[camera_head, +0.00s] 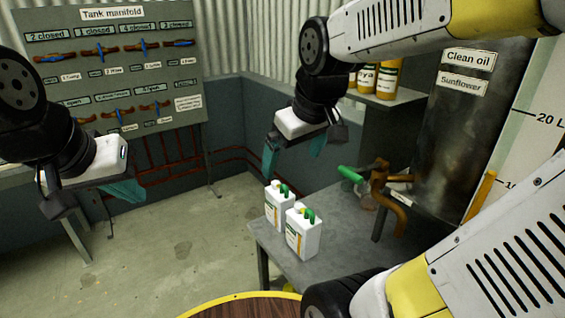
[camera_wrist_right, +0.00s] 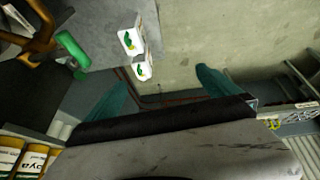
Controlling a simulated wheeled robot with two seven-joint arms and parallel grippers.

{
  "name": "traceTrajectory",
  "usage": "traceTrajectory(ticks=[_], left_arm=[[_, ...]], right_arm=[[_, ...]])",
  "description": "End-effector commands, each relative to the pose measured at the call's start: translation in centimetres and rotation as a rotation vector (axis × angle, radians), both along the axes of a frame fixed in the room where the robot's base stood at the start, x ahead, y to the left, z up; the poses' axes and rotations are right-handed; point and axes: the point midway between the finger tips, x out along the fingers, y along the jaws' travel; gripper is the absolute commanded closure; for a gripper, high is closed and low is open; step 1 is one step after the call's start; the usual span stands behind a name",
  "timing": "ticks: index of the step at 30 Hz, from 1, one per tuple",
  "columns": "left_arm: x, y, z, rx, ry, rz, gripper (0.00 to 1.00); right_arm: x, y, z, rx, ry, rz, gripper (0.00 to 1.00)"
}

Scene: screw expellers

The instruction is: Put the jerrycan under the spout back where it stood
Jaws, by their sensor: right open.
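Two white jerrycans with green handles stand upright side by side on the near left end of the grey table (camera_head: 345,222): a rear one (camera_head: 278,210) and a front one (camera_head: 303,235). Both also show in the right wrist view, one above (camera_wrist_right: 131,40), one below (camera_wrist_right: 142,70). The brown spout (camera_head: 385,190) with a green lever (camera_head: 350,173) is to their right; no jerrycan shows under it. My right gripper (camera_head: 293,157) is open and empty, above and behind the jerrycans. My left gripper (camera_head: 125,190) hangs at the left, far from them; its finger gap is unclear.
A dark metal tank (camera_head: 445,140) labelled clean oil stands behind the spout. Yellow-labelled bottles (camera_head: 388,80) sit on a shelf at the back. The tank manifold board (camera_head: 120,65) is at the back left. The floor (camera_head: 180,250) left of the table is clear.

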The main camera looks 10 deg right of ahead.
Motion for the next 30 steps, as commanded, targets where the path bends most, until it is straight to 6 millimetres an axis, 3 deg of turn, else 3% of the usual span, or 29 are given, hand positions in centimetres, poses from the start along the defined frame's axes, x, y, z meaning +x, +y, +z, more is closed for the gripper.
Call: traceTrajectory(ticks=[3,9,30], left_arm=[[0.0,0.0,0.0,0.0,0.0,0.0,1.0],[0.0,0.0,0.0,0.0,0.0,0.0,1.0],[0.0,0.0,0.0,0.0,0.0,0.0,1.0]], right_arm=[[-3.3,0.5,0.5,0.133,-0.044,-0.144,0.0],[-5.6,1.2,0.6,0.25,-0.067,-0.261,0.0],[-5.7,1.2,0.5,0.259,-0.068,-0.272,0.0]])
